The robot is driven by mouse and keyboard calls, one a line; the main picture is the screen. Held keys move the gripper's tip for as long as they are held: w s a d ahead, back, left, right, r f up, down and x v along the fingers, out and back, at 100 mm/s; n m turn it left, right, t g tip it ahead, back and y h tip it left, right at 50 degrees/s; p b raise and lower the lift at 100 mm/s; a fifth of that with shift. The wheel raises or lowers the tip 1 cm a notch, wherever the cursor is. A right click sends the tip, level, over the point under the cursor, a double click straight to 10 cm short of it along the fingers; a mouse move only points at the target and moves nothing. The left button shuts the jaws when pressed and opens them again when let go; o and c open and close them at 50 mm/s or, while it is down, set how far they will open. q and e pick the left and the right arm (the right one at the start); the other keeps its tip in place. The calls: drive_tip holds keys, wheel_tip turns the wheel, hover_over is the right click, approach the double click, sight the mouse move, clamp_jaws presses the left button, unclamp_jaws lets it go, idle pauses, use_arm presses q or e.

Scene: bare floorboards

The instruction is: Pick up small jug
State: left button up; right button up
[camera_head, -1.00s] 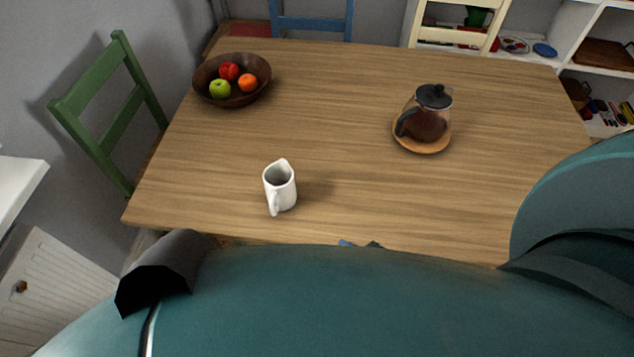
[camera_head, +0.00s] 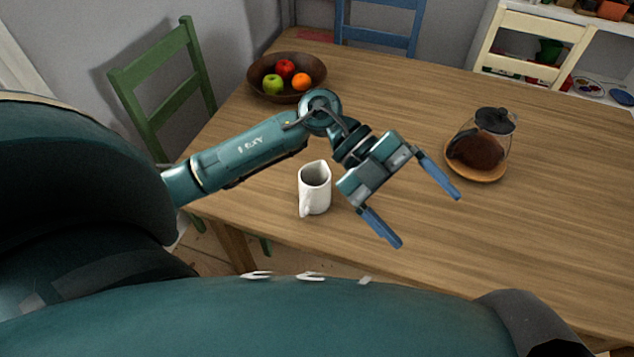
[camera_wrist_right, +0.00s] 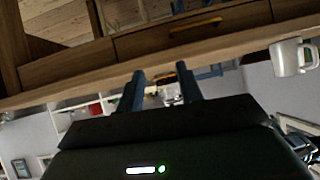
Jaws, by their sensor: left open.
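The small white jug (camera_head: 315,188) stands upright on the wooden table near its front edge, its handle toward the front. A white jug also shows upside down at the right of the right wrist view (camera_wrist_right: 288,60). My left gripper (camera_head: 428,220) is open and empty, to the right of the jug in the head view. Its blue fingers point down and right, away from the jug, and do not touch it.
A glass coffee pot (camera_head: 480,145) stands on a wooden coaster (camera_head: 490,177) at the right. A brown bowl (camera_head: 262,92) of fruit is at the back left. Green (camera_head: 165,90), blue (camera_head: 385,38) and cream (camera_head: 532,50) chairs surround the table (camera_head: 560,230). The table's middle is clear.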

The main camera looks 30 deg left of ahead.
use_arm(q)
drive_tip(key=w+a+f+n+t+y+b, duration=0.1)
drive_tip(key=w+a+n+y, duration=0.15)
drive_tip(key=a+y, duration=0.6)
drive_tip(key=w+a+f+n+t+y+b, duration=0.15)
drive_tip(key=w+a+y, duration=0.3)
drive_tip(key=a, duration=0.75)
drive_tip(key=shift+n+y, duration=0.3)
drive_tip(key=shift+n, duration=0.2)
drive_tip(key=f, duration=0.5)
drive_tip(key=shift+s+a+f, duration=0.15)
drive_tip(key=shift+a+f, duration=0.05)
drive_tip(key=shift+a, duration=0.1)
wheel_tip(320, 180, down, 6)
drive_tip(key=shift+s+f, duration=0.1)
drive_tip(key=shift+f, duration=0.15)
drive_tip(key=shift+r, duration=0.1)
drive_tip(key=c, duration=1.2)
